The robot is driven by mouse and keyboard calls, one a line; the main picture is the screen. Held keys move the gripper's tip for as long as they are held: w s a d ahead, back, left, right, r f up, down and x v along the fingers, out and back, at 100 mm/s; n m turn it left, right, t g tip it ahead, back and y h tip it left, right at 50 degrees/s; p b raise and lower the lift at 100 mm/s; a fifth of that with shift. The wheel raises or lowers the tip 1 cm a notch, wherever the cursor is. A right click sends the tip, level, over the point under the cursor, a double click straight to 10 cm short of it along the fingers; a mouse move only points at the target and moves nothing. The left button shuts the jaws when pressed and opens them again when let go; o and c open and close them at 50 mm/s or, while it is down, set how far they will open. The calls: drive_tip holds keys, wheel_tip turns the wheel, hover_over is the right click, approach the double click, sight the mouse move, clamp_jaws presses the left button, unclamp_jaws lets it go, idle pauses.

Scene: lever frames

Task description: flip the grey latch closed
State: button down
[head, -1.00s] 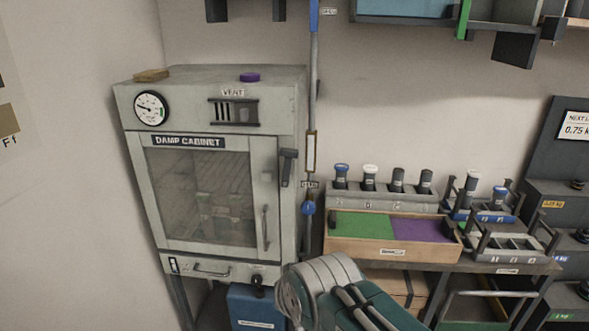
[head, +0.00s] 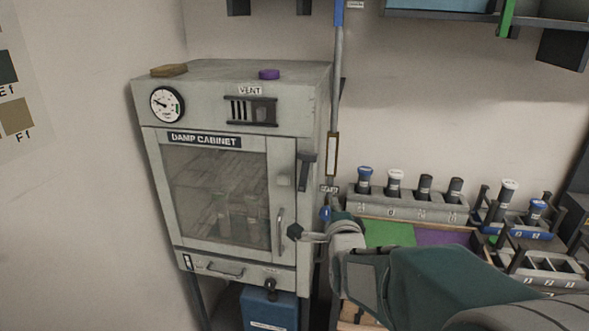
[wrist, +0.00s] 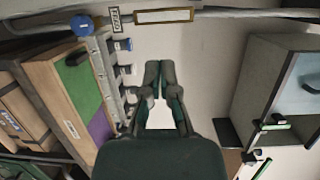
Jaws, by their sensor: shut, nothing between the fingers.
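The dark grey latch (head: 305,172) is on the right edge of the front of the damp cabinet (head: 287,150), above and to the right of the vertical door handle (head: 281,230). Its long part points down. The glass door (head: 215,195) looks shut against the frame. My gripper (head: 292,232) is in front of the cabinet's lower right edge in the head view, below the latch, and appears apart from it. In the wrist view my gripper (wrist: 160,68) has its fingertips together with nothing between them. The latch and door do not show in the wrist view.
A vertical pipe (head: 336,110) runs close to the cabinet's right side. A rack of several capped bottles (head: 410,203) and a wooden tray with green (head: 388,233) and purple sections stand to the right. A blue container (head: 268,308) is below the cabinet.

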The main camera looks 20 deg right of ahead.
sight(305, 172)
drive_tip(key=shift+w+d+r+m+t, duration=0.2)
drive_tip(key=shift+w+d+m+t, duration=0.1)
drive_tip(key=shift+d+m, duration=0.3)
drive_tip(key=shift+a, duration=0.25)
drive_tip(key=w, duration=1.1)
drive_tip(key=shift+w+d+r, duration=0.15)
drive_tip(key=shift+w+r, duration=0.1)
drive_tip(key=shift+r, duration=0.1)
